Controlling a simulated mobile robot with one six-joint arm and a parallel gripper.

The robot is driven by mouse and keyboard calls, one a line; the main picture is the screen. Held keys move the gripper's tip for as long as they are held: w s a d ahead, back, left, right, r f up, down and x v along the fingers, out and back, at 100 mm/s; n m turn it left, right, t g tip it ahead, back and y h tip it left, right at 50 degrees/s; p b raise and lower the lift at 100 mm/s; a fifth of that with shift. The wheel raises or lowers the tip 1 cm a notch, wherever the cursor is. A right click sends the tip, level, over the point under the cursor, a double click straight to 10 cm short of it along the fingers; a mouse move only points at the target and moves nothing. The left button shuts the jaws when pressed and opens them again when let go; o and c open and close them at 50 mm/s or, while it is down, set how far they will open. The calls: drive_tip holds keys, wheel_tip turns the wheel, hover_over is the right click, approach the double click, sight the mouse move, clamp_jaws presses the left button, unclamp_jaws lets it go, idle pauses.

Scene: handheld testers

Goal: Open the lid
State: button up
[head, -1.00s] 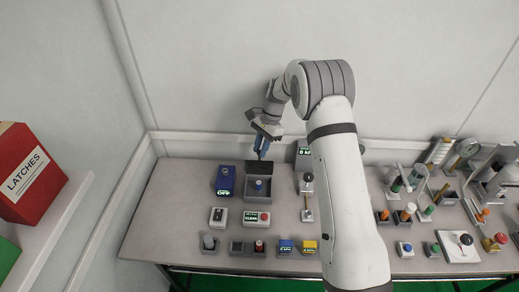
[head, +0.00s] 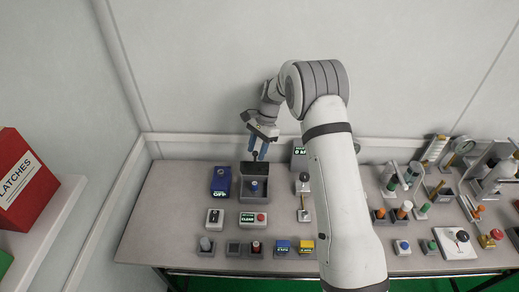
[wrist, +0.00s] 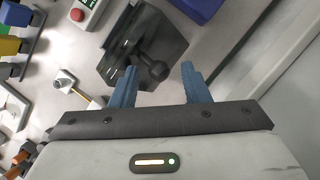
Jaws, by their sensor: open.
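The lid (head: 254,167) is a dark panel standing raised at the back edge of a small grey box (head: 265,189). A blue-topped part (head: 253,185) shows inside the box. My gripper (head: 258,153) is open and empty, pointing down just behind the lid's top. In the wrist view the lid (wrist: 130,50) is a dark slab with a round-ended knob (wrist: 157,69). The knob shows between my two blue fingers (wrist: 160,84), with space on both sides. No contact is clear.
A blue box marked OFF (head: 221,182) stands close left of the grey box. A red-button box (head: 261,218) is in front. The wall is close behind; several testers fill the right side.

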drive_tip(key=shift+w+r, duration=0.1)
drive_tip(key=shift+r, duration=0.45)
wheel_tip(320, 180, up, 9)
drive_tip(key=b, duration=0.1)
drive_tip(key=shift+b, duration=0.35)
